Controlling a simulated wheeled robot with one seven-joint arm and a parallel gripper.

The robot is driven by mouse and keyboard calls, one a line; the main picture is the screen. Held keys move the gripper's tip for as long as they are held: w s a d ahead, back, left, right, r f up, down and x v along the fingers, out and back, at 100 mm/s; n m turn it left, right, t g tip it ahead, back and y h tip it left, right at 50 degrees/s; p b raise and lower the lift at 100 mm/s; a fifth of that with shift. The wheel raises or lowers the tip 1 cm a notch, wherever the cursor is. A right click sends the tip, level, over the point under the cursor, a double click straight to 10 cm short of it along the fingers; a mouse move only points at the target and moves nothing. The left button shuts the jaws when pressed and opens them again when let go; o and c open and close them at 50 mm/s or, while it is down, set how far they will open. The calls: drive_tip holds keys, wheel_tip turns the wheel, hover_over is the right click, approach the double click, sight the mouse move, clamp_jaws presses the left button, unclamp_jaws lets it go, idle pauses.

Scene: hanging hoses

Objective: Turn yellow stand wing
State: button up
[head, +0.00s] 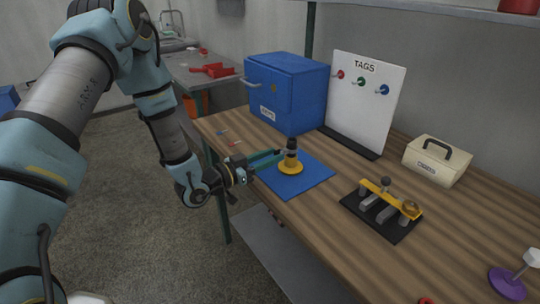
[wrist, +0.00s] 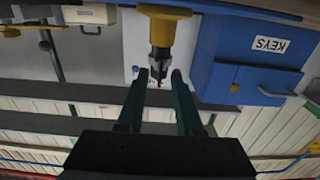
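The yellow stand (head: 291,168) stands upright on a blue mat (head: 305,186) on the wooden bench. It has a round yellow base and a dark upper part (head: 291,145). In the wrist view the picture is upside down, so the yellow base (wrist: 164,12) is at the top and the dark, narrow top part (wrist: 158,66) points down. My gripper (head: 281,156) reaches in from the left at the height of the stand's upper part. In the wrist view my gripper (wrist: 160,76) is open, one finger on each side of the dark top. The wing's exact shape is unclear.
A blue key cabinet (head: 287,92) and a white tags board (head: 365,95) stand behind. A black plate with yellow clamp parts (head: 382,212), a cream box (head: 434,164) and a purple-based stand (head: 507,283) are to the right. Bench is clear between them.

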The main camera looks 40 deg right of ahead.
clamp_jaws()
idle(1.4)
